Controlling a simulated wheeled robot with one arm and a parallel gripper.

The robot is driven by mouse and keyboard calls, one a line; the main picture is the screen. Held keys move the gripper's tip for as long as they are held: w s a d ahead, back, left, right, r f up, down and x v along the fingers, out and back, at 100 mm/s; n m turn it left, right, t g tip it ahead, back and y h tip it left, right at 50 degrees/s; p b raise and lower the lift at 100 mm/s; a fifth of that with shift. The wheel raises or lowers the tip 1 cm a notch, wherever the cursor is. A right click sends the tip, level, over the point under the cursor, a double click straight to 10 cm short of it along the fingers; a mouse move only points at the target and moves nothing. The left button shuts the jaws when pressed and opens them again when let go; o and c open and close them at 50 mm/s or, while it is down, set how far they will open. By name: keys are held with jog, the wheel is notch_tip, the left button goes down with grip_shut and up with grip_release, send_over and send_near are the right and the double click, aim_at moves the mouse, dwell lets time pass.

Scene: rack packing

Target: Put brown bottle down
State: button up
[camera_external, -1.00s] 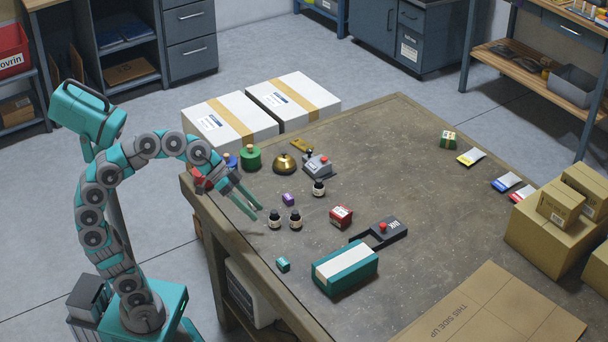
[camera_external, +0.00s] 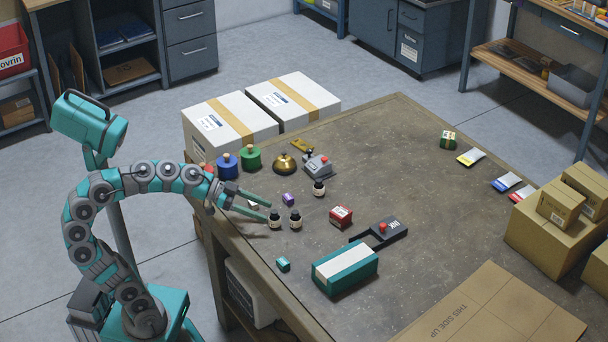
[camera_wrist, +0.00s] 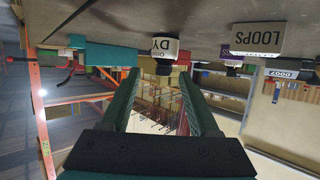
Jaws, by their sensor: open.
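Several small dark brown bottles with white labels stand upright on the table. Two are close together, a left one (camera_external: 275,220) and a right one (camera_external: 295,219); a third bottle (camera_external: 319,188) stands farther back. My gripper (camera_external: 268,211) is open, low over the near left side of the table, its fingers pointing at the left bottle. In the wrist view, which is upside down, a bottle with a partly readable label (camera_wrist: 163,47) appears ahead of the open fingertips (camera_wrist: 159,73), with nothing clasped between them. Whether the fingers touch the left bottle cannot be told.
Blue (camera_external: 227,167) and green (camera_external: 251,158) knobbed objects stand behind my gripper. A purple cube (camera_external: 288,199), red box (camera_external: 341,217) and teal-white box (camera_external: 345,270) lie nearby. A white block marked LOOPS (camera_wrist: 258,39) shows in the wrist view. The table's right middle is clear.

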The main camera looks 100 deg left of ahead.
aim_at(274, 211)
jog(key=x, duration=0.4)
jog(key=shift+w+a, duration=0.2)
jog(key=shift+w, duration=0.05)
grip_shut()
dwell(0.4)
